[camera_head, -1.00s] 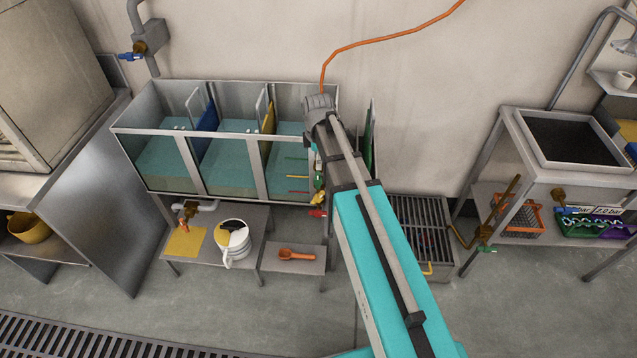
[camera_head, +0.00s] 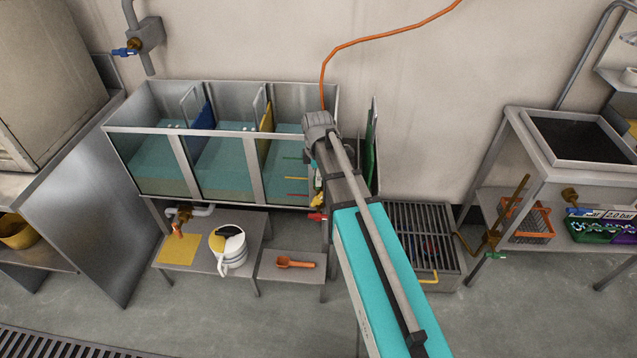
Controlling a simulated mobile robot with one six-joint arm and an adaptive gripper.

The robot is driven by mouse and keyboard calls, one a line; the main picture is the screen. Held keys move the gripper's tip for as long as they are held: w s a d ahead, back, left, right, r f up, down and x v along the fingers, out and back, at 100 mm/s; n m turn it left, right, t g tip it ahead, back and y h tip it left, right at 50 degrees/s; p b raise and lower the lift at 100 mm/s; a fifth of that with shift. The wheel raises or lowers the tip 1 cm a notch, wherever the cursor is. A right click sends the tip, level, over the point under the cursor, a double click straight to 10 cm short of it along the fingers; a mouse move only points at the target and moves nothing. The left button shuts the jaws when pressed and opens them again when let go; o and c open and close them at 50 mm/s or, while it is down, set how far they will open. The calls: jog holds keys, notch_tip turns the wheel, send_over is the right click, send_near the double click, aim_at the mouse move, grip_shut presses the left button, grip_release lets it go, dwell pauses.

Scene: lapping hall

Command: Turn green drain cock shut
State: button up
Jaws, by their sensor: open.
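A steel tank (camera_head: 255,168) in three bays holds teal water against the back wall. Near its right end, beside my arm, a yellow cock (camera_head: 318,200) sits above a red cock (camera_head: 317,216). The spot just above them is mostly covered by my arm, so I cannot make out a green cock there. Another green-handled cock (camera_head: 494,256) is on the brass valve and pipe under the sink at right. My arm reaches up to the tank's right end. My gripper is hidden behind it.
A low bench (camera_head: 205,256) carries a white jug (camera_head: 231,252) and a yellow sheet (camera_head: 180,248). An orange scoop (camera_head: 293,262) lies on a lower stand. A grated box (camera_head: 424,236) stands right of my arm. Floor is free in front.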

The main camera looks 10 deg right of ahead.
jog(key=shift+f+b, duration=0.3)
jog(key=shift+f, duration=0.25)
grip_shut()
jog(key=shift+d, duration=0.15)
